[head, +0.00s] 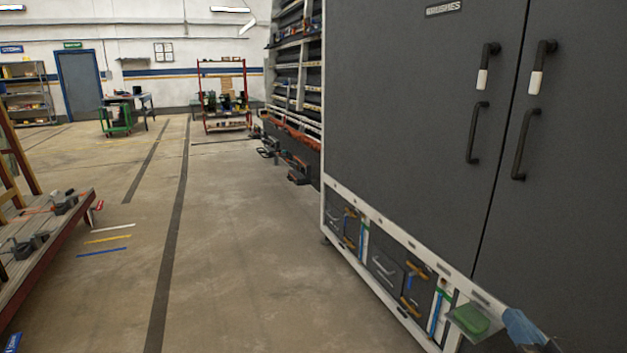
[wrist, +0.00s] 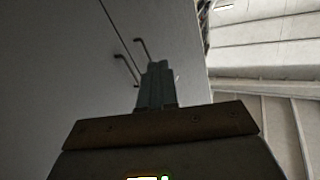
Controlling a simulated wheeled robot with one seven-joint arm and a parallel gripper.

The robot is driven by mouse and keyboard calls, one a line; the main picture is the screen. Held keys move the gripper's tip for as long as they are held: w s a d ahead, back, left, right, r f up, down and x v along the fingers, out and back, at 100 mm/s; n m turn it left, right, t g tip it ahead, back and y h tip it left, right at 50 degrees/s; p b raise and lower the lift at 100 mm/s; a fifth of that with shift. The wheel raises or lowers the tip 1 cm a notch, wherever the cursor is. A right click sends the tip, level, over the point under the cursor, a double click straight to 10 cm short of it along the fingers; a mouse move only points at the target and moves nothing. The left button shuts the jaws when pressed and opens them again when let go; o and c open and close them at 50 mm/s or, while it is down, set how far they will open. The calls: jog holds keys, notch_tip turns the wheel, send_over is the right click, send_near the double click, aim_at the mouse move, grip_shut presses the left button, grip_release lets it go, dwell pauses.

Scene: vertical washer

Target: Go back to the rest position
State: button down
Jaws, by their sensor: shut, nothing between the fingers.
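My gripper (wrist: 157,68) shows in the wrist view, its two fingers together with nothing visible between them. It points up along the front of a tall grey cabinet (wrist: 55,60), and two dark door handles (wrist: 128,68) show beyond the fingertips. I cannot tell whether the fingers touch the cabinet. In the head view the same kind of tall dark cabinet (head: 420,120) fills the right side, with both doors shut. No gripper can be made out clearly in the head view.
A white-framed lower section with drawers (head: 385,268) runs under the cabinet. Shelving (head: 297,75) with tools stands beyond it. A low wooden platform (head: 45,240) is at the left. The concrete floor (head: 240,250) between is clear. A red-framed cart (head: 225,100) stands far back.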

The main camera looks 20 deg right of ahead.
jog(key=s+a+f+n+y, duration=0.4)
jog(key=s+a+f, duration=0.1)
jog(key=s+a, duration=0.7)
jog(key=s+a+r+n+g+y, duration=0.1)
jog(key=s+a, duration=0.3)
jog(key=s, duration=0.4)
jog(key=s+a+r+n+y, duration=0.1)
jog(key=s+a, duration=0.3)
jog(key=s, duration=0.3)
jog(key=shift+s+a+g+y, duration=0.2)
jog(key=shift+s+g+y, duration=0.15)
jog(key=shift+g+y, duration=0.05)
